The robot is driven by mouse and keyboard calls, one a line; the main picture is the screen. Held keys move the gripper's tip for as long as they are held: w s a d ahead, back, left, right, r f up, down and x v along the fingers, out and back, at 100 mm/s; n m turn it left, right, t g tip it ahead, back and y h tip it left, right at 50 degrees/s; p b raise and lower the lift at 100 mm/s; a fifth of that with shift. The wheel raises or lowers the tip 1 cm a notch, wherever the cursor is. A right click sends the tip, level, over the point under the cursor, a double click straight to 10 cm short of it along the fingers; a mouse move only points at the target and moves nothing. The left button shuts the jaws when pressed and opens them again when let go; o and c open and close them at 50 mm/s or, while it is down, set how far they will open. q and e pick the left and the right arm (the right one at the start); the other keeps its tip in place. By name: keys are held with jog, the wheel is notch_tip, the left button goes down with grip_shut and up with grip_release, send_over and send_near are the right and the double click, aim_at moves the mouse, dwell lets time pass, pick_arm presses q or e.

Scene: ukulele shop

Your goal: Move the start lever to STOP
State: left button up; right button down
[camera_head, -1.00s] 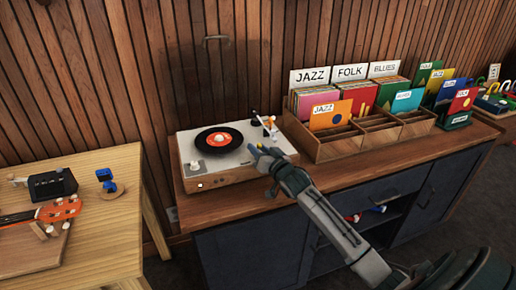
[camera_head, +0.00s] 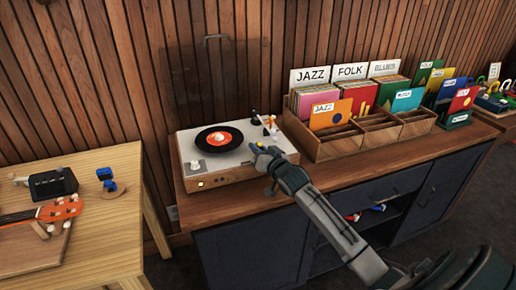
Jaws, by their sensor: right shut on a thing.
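The record player (camera_head: 225,174) stands on the wooden cabinet top, with a black record (camera_head: 219,139) with an orange label on its platter. The tonearm (camera_head: 268,126) is at the right side of the deck, off the record. My right gripper (camera_head: 261,149) reaches in from the lower right to the deck's right front corner. My left gripper is not in view.
A wooden record bin (camera_head: 335,147) with JAZZ, FOLK and BLUES dividers stands close right of the player. A small pale light (camera_head: 200,184) shows on the player's front. A wooden table (camera_head: 110,225) with an orange ukulele (camera_head: 58,210) is at left.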

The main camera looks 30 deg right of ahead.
jog(key=n+p, duration=0.1)
jog(key=a+r+n+p, duration=0.1)
jog(key=n, duration=0.1)
jog(key=shift+w+g+p, duration=0.15)
jog(key=shift+g+p, duration=0.15)
jog(key=shift+g, duration=0.1)
jog(key=shift+n+p, duration=0.3)
jog(key=shift+n, duration=0.2)
jog(key=shift+w+a+f+n+g+h+p, duration=0.15)
jog(key=shift+a+n+g+h+p, duration=0.25)
jog(key=shift+n+p, duration=0.6)
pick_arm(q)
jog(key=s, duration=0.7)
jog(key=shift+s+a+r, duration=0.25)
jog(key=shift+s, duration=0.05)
pick_arm(e)
jog(key=shift+a+f+n, duration=0.1)
jog(key=shift+a+n, duration=0.1)
jog(key=shift+n, duration=0.6)
jog(key=c, duration=1.6)
grip_release()
jog(key=shift+o, duration=0.6)
jog(key=shift+a+f, duration=0.1)
jog(key=shift+a, duration=0.05)
